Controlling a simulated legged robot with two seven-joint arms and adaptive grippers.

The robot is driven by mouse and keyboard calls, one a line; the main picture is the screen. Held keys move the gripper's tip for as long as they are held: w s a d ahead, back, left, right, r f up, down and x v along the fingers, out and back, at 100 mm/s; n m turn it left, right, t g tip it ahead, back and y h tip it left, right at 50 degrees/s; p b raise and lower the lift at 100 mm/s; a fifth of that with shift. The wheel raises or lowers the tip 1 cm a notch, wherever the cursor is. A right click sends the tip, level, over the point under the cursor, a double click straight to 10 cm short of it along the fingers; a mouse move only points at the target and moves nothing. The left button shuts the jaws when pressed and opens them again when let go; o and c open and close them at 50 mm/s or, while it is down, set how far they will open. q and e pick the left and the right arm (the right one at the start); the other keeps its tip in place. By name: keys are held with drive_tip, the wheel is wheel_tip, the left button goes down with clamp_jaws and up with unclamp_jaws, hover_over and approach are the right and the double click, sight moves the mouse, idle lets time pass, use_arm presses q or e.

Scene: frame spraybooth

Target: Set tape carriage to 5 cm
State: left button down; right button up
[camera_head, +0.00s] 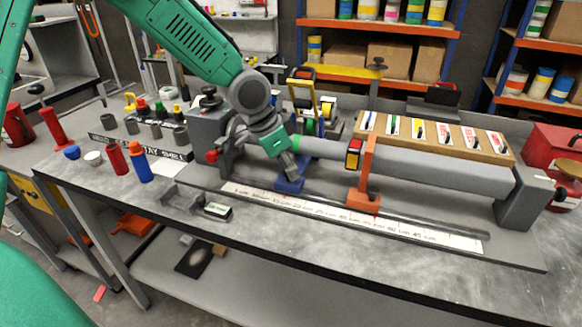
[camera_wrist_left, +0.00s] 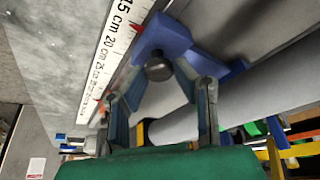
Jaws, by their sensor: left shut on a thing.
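The tape carriage looks to be the blue block (camera_head: 290,184) with a dark knob, sitting on the front of the grey tube above the scale. In the left wrist view the blue carriage (camera_wrist_left: 176,38) has a red pointer just past the 15 cm mark, between 15 and 20. The white scale strip (camera_head: 350,217) runs along the bench; its marks also show in the left wrist view (camera_wrist_left: 112,45). My left gripper (camera_head: 289,169) reaches down onto the carriage. Its fingers (camera_wrist_left: 162,82) are shut on the carriage near the knob. My right gripper is not in view.
An orange carriage (camera_head: 365,196) stands on the tube to the right. A red bottle (camera_head: 117,159), a blue bottle (camera_head: 140,164) and a grey bracket (camera_head: 180,200) stand left of the scale. A wooden card rack (camera_head: 440,146) lies behind. The front bench strip is mostly clear.

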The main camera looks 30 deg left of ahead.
use_arm(q)
drive_tip(key=s+a+p, duration=0.1)
drive_tip(key=a+p, duration=0.1)
drive_tip(key=a, duration=0.1)
drive_tip(key=a+p, duration=0.2)
drive_tip(key=a, duration=0.1)
drive_tip(key=s+a+p, duration=0.1)
drive_tip(key=a+p, duration=0.2)
drive_tip(key=a, duration=0.1)
drive_tip(key=shift+s, duration=0.35)
drive_tip(key=shift+a+f, duration=0.1)
drive_tip(key=shift+a, duration=0.1)
drive_tip(key=shift+d, duration=0.2)
drive_tip(key=c, duration=1.3)
unclamp_jaws()
drive_tip(key=shift+a+f, duration=0.1)
drive_tip(key=shift+a, duration=0.5)
drive_tip(key=shift+d, duration=0.45)
drive_tip(key=shift+r, duration=0.25)
drive_tip(key=v, duration=1.1)
drive_tip(key=shift+a+r, duration=0.15)
drive_tip(key=shift+r, duration=0.1)
drive_tip(key=shift+a+f, duration=0.1)
drive_tip(key=shift+a, duration=0.1)
drive_tip(key=shift+d, duration=0.1)
